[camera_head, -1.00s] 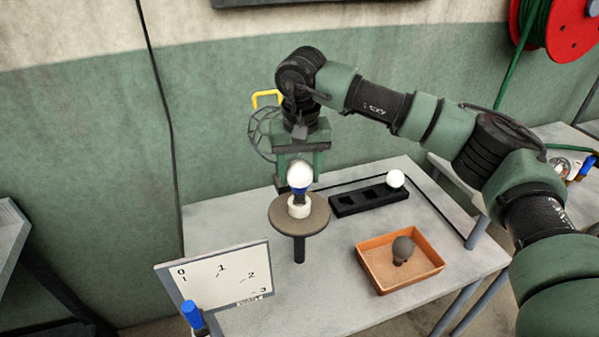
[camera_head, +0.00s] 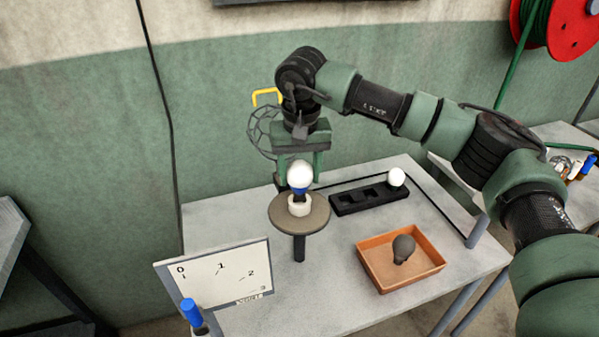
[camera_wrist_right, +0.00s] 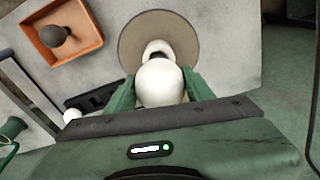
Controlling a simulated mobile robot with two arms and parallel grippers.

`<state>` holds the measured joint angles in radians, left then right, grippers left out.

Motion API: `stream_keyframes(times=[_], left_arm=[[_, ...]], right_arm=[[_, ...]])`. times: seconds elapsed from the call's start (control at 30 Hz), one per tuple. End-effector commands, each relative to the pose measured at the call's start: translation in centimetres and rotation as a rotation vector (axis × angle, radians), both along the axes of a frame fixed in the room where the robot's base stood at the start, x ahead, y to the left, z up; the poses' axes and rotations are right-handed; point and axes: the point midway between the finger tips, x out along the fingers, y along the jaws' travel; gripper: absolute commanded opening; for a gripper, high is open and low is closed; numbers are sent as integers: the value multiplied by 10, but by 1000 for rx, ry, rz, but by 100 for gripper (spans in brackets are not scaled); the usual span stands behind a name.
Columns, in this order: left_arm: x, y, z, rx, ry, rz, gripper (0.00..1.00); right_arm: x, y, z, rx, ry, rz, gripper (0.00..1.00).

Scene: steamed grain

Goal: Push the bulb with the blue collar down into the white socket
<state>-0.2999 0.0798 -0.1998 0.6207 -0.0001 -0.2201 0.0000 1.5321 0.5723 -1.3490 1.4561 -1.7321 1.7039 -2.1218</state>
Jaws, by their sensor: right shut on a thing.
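The bulb (camera_head: 300,174) has a white globe and a blue collar (camera_head: 299,191). It stands upright over the white socket (camera_head: 299,209), which sits on a round grey-brown disc (camera_head: 318,216). The collar shows just above the socket rim; I cannot tell how deep the base sits. My right gripper (camera_head: 300,171) points down from above and is shut on the bulb, one green finger on each side. In the right wrist view the globe (camera_wrist_right: 160,84) lies between the fingers and the socket (camera_wrist_right: 157,47) shows beyond it. My left gripper is not in view.
A black holder (camera_head: 350,204) with square holes carries a white bulb (camera_head: 396,178) at its right end. An orange tray (camera_head: 375,278) holds a dark grey bulb (camera_head: 403,248). A white board (camera_head: 215,280) with numbers stands at the front left.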

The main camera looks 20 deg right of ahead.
Motion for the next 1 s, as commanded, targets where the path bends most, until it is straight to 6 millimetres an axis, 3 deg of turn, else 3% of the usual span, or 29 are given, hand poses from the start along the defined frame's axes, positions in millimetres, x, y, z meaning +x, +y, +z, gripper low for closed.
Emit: stream_keyframes(times=[1.0], left_arm=[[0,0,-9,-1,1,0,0]], right_arm=[[0,0,-11,0,0,0,11]])
